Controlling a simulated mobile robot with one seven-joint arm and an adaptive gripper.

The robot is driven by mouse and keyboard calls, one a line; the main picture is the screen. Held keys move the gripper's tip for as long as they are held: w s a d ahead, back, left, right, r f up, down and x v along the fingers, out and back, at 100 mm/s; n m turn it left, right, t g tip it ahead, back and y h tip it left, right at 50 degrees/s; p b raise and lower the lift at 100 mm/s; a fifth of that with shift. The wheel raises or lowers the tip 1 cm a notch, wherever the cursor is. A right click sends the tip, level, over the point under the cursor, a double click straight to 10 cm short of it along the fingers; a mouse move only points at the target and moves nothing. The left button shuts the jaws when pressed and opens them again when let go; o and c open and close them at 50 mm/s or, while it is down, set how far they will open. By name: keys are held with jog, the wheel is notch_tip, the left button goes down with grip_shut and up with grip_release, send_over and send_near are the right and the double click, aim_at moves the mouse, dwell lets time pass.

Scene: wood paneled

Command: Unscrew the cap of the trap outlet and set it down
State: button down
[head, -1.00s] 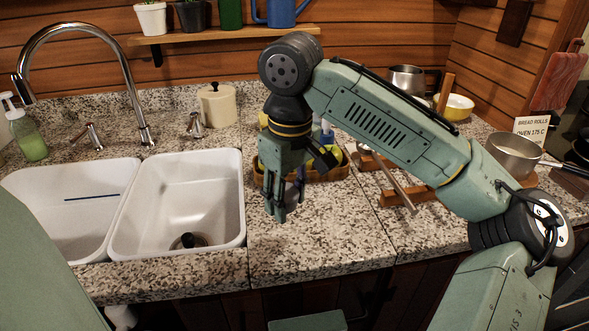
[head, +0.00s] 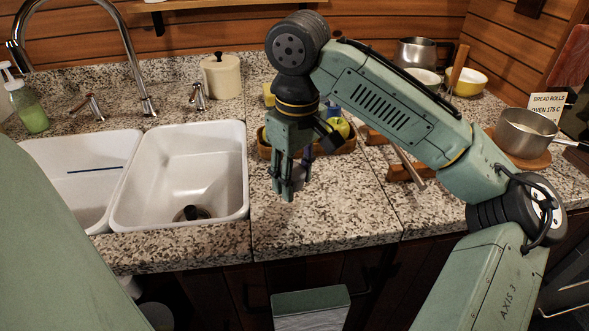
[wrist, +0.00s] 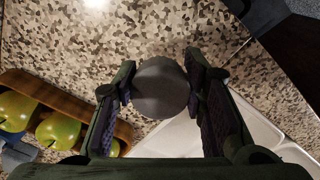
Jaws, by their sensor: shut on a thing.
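My gripper (head: 285,191) points down over the granite counter, just right of the right sink basin. In the wrist view its two dark padded fingers are closed on the sides of a round grey cap (wrist: 160,88). The cap's flat face shows between the fingers. In the head view the cap is mostly hidden by the fingers. I cannot tell whether it touches the counter. The trap outlet is not clearly seen; a white piece (head: 130,287) shows below the counter under the sink, partly hidden.
White double sink basins (head: 180,180) lie left of the gripper. A wooden rack (head: 408,172) and a saucepan (head: 525,133) stand further right. The counter (head: 325,215) in front of the gripper is clear.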

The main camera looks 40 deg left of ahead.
aim_at(296, 209)
jog(key=shift+f+b, duration=0.7)
jog(key=shift+f, duration=1.8)
jog(key=shift+h+p, duration=0.5)
jog(key=shift+p, duration=1)
jog(key=shift+a+h, duration=0.15)
jog(key=shift+h, duration=0.45)
jog(key=c, duration=0.9)
grip_release()
jog(key=shift+o, duration=0.3)
jog(key=shift+o, duration=1.2)
